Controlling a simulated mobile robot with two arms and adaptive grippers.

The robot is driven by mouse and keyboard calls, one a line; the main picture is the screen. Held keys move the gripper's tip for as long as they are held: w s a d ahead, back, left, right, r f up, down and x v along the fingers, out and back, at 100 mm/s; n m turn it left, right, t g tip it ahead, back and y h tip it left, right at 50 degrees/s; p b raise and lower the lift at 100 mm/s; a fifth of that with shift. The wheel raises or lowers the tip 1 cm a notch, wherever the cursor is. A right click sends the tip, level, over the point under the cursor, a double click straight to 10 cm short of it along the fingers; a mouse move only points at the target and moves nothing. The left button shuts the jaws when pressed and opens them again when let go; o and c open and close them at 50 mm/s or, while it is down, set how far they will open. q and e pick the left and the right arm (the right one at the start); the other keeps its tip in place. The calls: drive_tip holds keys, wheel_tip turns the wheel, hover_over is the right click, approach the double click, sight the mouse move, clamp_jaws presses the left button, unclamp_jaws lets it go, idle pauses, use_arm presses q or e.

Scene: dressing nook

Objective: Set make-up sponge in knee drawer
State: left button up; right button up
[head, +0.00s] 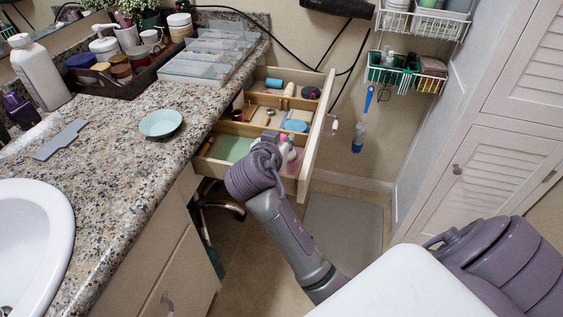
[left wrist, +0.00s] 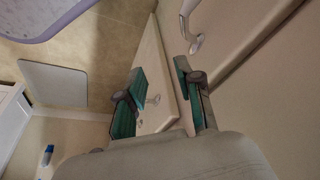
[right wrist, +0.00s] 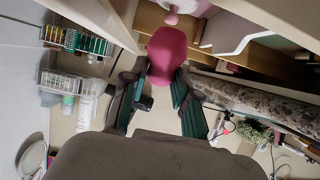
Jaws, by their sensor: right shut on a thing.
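The pink, rounded make-up sponge (right wrist: 168,52) is between the fingertips of my right gripper (right wrist: 160,78) in the right wrist view. That gripper is shut on it. In the head view my right gripper (head: 284,152) is over the near part of the open knee drawer (head: 317,122), largely hidden behind my own arm. The drawer holds dividers, small items, a green liner and a pink liner. My left gripper (left wrist: 158,68) shows only in its wrist view. Its fingers are apart and empty, close to a pale panel with a handle.
The granite counter (head: 110,135) carries a mint dish (head: 160,123), clear trays (head: 205,60) and bottles. A white louvred cabinet (head: 490,170) stands at the right. Wire baskets (head: 405,75) hang on the wall. A grey mat (head: 343,225) lies on the floor.

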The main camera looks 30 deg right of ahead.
drive_tip(key=shift+f, duration=0.5)
drive_tip(key=shift+f+b, duration=0.75)
drive_tip(key=shift+f, duration=1.6)
drive_tip(key=shift+f, duration=0.1)
drive_tip(key=o, duration=0.8)
drive_tip(key=shift+c, duration=0.2)
